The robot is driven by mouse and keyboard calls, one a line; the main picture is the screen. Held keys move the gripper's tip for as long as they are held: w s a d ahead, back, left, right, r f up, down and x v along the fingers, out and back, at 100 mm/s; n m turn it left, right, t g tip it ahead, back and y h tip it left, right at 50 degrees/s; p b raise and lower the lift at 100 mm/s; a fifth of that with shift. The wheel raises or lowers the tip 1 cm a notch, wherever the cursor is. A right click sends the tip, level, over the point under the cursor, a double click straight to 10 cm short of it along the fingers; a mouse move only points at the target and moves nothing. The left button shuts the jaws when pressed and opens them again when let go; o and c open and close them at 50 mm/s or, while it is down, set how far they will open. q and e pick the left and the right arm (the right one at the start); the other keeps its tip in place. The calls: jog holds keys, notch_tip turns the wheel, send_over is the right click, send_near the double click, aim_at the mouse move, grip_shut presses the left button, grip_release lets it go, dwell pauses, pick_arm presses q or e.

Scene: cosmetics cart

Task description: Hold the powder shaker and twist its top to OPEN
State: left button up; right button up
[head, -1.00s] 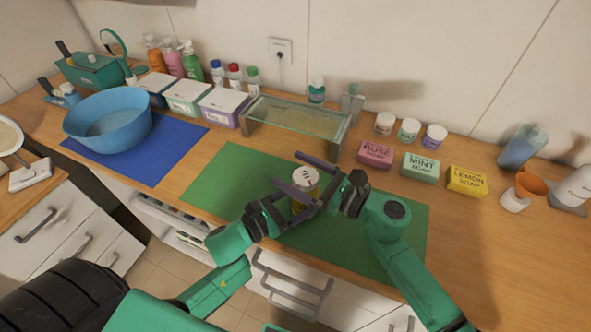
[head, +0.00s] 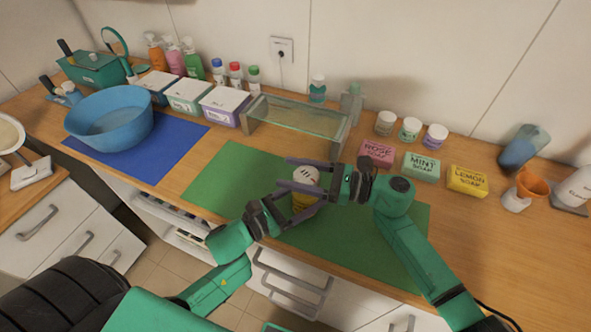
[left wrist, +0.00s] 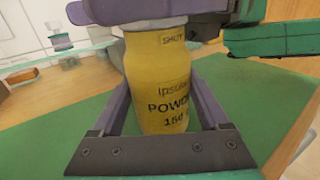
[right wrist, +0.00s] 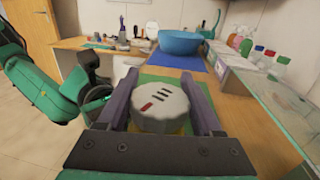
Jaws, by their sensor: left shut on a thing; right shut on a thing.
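The powder shaker has a yellow body (left wrist: 160,85) and a white ridged top (right wrist: 160,108) with dark slots and a red mark. It stands upright over the green mat (head: 225,178). My left gripper (head: 303,199) is shut on the yellow body from the front left; its fingers flank the body in the left wrist view. My right gripper (head: 303,171) is shut on the white top from the right; its fingers flank the top in the right wrist view. A small label reading "SHUT" (left wrist: 172,37) shows on the upper body. The shaker's base is partly hidden in the head view.
A glass shelf (head: 297,116) stands just behind the shaker. Pink rose (head: 376,153), green mint (head: 421,167) and yellow lemon (head: 467,180) soaps lie to the right. A blue basin (head: 108,119) sits on a blue mat at left. The green mat's right part is clear.

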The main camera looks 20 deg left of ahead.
jog(key=shift+s+d+n+g+h, duration=0.15)
jog(key=shift+n+g+h, duration=0.1)
jog(key=shift+n+g, duration=0.55)
jog(key=shift+s+a+n+g+h, duration=0.15)
jog(key=shift+n+g, duration=0.25)
jog(key=shift+g, duration=0.65)
jog(key=shift+s+d+n+g+h, duration=0.1)
jog(key=shift+n+g+h, duration=0.2)
jog(key=shift+n+g, duration=0.5)
jog(key=shift+g, duration=0.25)
jog(key=o, duration=1.4)
jog(key=v, duration=1.2)
